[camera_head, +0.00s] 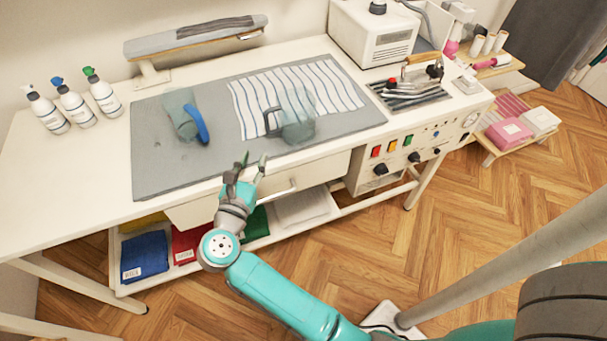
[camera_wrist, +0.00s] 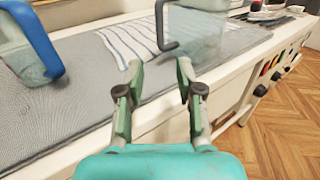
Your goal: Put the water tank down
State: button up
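Two see-through containers rest on the grey mat (camera_head: 155,170) on the worktable; I cannot tell which one is the water tank. The left one, a clear container with a blue handle (camera_head: 181,108), also shows at the upper left of the wrist view (camera_wrist: 28,62). The right one, a clear container with a dark grey handle (camera_head: 298,117), is by the striped cloth; it also shows at the top of the wrist view (camera_wrist: 200,32). My gripper (camera_head: 251,165) is open and empty at the table's front edge, apart from both. Its spread fingers show in the wrist view (camera_wrist: 161,76).
A striped cloth (camera_head: 265,85) lies on the mat. An ironing arm (camera_head: 195,37) and several pump bottles (camera_head: 75,103) stand behind and left. A white boiler (camera_head: 372,35) and an iron (camera_head: 408,85) are at right. A drawer handle (camera_head: 280,190) sticks out below the front edge.

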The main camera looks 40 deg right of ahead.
jog(key=s+d+n+t+h, duration=0.1)
jog(key=s+d+n+t, duration=0.25)
jog(key=s+n, duration=0.45)
jog(key=s+a+n+t+y, duration=0.2)
jog(key=s+n+y, duration=0.4)
jog(key=s+n, duration=0.5)
jog(key=s+a+f+n+t+y, duration=0.1)
jog(key=s+n+y, duration=0.6)
jog(key=n, duration=1)
jog(key=s+a+t, duration=0.1)
jog(key=s+t, duration=0.1)
jog(key=s, duration=0.1)
jog(key=shift+s+a+f, duration=0.2)
jog(key=shift+s+a, duration=0.1)
jog(key=shift+s, duration=0.1)
jog(key=s+f+n+g, duration=0.1)
jog(key=s+n, duration=0.2)
jog(key=s+a+f+n+g+y, duration=0.1)
jog(key=s+n+g, duration=0.1)
jog(key=s+n, duration=0.1)
jog(key=s+a+f+n+g+y, duration=0.1)
jog(key=s+n, duration=0.3)
jog(key=shift+s+a+f+g, duration=0.2)
jog(key=shift+s+f+g, duration=0.05)
jog(key=shift+s, duration=0.05)
jog(key=shift+c, duration=0.3)
jog(key=shift+s+f+n, duration=0.1)
jog(key=shift+s+n, duration=0.15)
jog(key=shift+n, duration=0.05)
jog(key=shift+c, duration=0.8)
